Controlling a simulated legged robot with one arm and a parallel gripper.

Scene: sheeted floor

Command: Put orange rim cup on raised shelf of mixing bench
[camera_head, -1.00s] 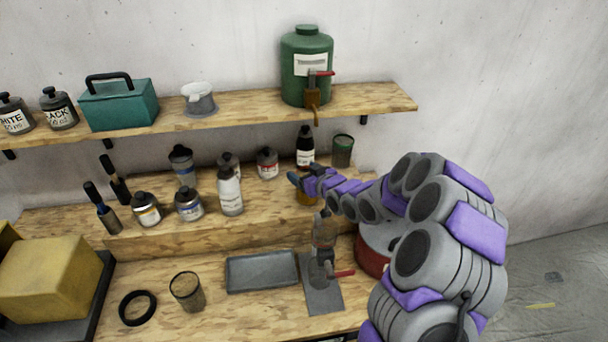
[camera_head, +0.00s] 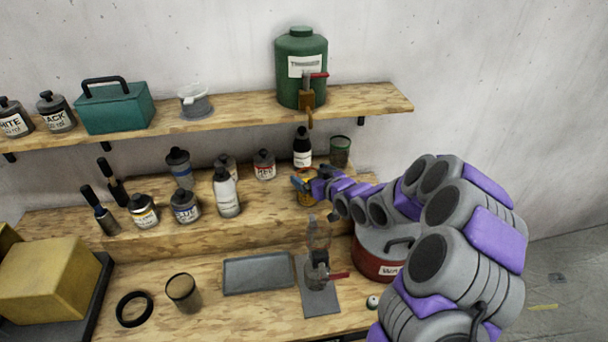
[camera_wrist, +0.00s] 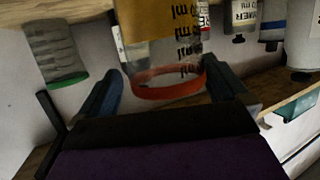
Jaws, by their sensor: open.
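The orange rim cup (camera_head: 306,199) holds yellow content and appears to stand on the raised wooden shelf (camera_head: 270,208) of the mixing bench, near its right end. My gripper (camera_head: 303,182) is at the cup, partly covering it in the head view. In the wrist view the cup (camera_wrist: 165,55) appears inverted, its orange rim toward me. The open fingers of my gripper (camera_wrist: 168,92) lie on either side of it; finger contact is unclear. The cup's base is out of the wrist view.
A green rim cup (camera_head: 340,151) and a dark bottle (camera_head: 302,147) stand behind. A white bottle (camera_head: 227,193) and several paint bottles stand left. Below are a grey tray (camera_head: 260,275), a clear dispenser (camera_head: 318,262) and a red bucket (camera_head: 378,268). A wall shelf (camera_head: 240,107) hangs above.

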